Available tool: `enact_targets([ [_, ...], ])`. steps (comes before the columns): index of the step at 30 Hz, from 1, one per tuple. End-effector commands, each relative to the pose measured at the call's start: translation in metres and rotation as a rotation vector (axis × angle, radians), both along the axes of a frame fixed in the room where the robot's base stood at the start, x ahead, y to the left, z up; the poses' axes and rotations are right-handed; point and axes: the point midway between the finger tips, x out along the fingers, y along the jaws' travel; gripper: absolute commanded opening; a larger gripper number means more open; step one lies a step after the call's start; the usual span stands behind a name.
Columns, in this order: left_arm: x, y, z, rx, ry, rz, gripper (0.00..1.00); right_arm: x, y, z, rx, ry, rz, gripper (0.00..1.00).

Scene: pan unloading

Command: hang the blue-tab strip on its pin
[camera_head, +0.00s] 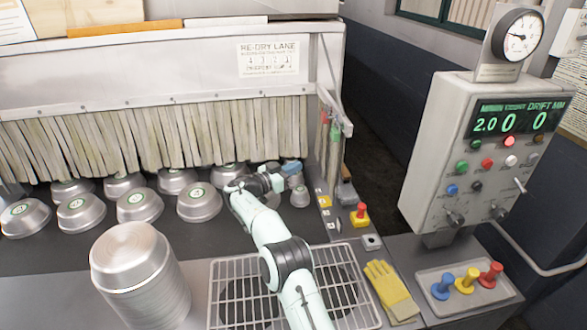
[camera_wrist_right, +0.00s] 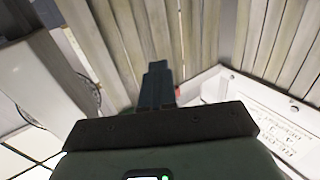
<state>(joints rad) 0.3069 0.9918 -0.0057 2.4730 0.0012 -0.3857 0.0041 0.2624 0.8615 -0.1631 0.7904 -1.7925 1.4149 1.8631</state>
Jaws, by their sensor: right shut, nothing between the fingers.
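A small blue piece (camera_head: 291,167), which looks like the blue tab, shows among the pans at the right end of the slatted curtain. The rest of its strip cannot be made out. My right gripper (camera_head: 281,181) is shut and empty, right beside the blue piece; whether they touch I cannot tell. Its dark closed fingers (camera_wrist_right: 158,78) also show in the right wrist view. A red tab (camera_head: 324,116) and a green tab (camera_head: 335,132) hang at the lane's right end post. The pin for the blue tab cannot be made out. My left gripper is not in view.
Several metal pans (camera_head: 139,205) stand along the curtain (camera_head: 150,135). A tall pan stack (camera_head: 140,275) is at front left, beside a wire grate (camera_head: 235,290). Yellow gloves (camera_head: 390,290) lie to its right. A control box (camera_head: 480,160) stands at right.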

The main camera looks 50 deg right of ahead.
Motion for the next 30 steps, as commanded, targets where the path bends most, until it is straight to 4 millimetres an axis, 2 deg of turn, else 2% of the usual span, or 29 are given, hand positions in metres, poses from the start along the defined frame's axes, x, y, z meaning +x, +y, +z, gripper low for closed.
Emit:
enact_targets([
  [8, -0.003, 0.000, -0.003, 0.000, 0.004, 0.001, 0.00, -0.006, -0.006, -0.002, 0.000, 0.001, -0.001, 0.00],
  [30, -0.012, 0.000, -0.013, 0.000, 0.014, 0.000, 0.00, -0.034, -0.040, -0.005, 0.000, 0.000, -0.001, 0.00],
])
